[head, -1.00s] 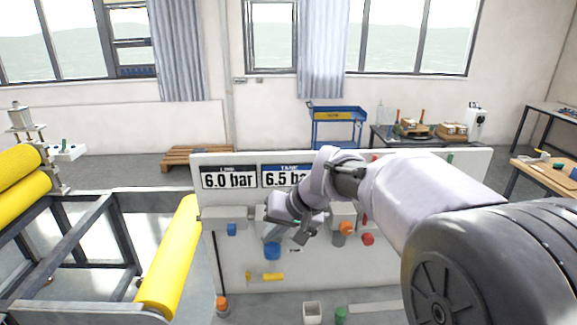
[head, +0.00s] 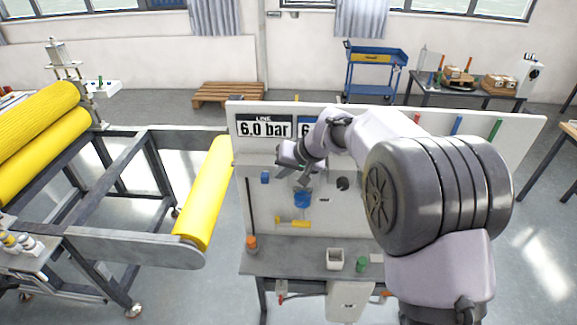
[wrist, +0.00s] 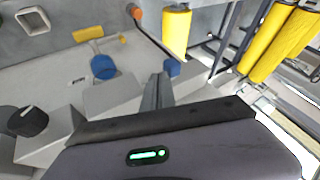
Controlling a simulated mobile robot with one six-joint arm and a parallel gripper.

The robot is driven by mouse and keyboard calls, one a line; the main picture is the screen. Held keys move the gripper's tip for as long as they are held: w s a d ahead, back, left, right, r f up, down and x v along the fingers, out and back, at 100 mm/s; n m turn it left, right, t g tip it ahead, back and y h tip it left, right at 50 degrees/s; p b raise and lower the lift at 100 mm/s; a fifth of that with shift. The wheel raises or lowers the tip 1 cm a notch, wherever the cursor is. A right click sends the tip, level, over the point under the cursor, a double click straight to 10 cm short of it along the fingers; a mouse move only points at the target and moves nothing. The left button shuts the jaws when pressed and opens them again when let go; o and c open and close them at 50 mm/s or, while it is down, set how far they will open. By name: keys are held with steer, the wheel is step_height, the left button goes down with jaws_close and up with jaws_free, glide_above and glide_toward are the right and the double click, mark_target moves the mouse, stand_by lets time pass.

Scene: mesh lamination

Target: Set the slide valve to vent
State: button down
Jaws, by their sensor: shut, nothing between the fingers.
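A pressure panel (head: 262,215) stands upright in front of me, with fittings on its face. I cannot tell for sure which fitting is the slide valve, and no vent mark is readable. A small blue knob (head: 265,177), a larger blue cap (head: 303,199) and a black knob (head: 342,183) sit in the middle of the panel. My gripper (head: 303,180) is shut and empty, just above the larger blue cap in the head view. In the wrist view the fingers (wrist: 160,92) lie between the larger blue cap (wrist: 103,67) and small blue knob (wrist: 172,68), over grey blocks.
A yellow lever (head: 293,222) is low on the panel. A white open box (head: 335,257) and a green item (head: 361,264) stand on the ledge below, an orange-topped item (head: 251,243) at its left. Yellow rollers (head: 207,195) are at left. My arm hides the panel's right part.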

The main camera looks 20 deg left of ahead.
mark_target(265, 178)
steer(key=shift+x, duration=1.4)
steer(key=s+a, duration=0.1)
steer(key=a, duration=0.5)
steer(key=shift+s+a, duration=0.2)
steer(key=shift+s, duration=0.1)
steer(key=shift+r, duration=0.1)
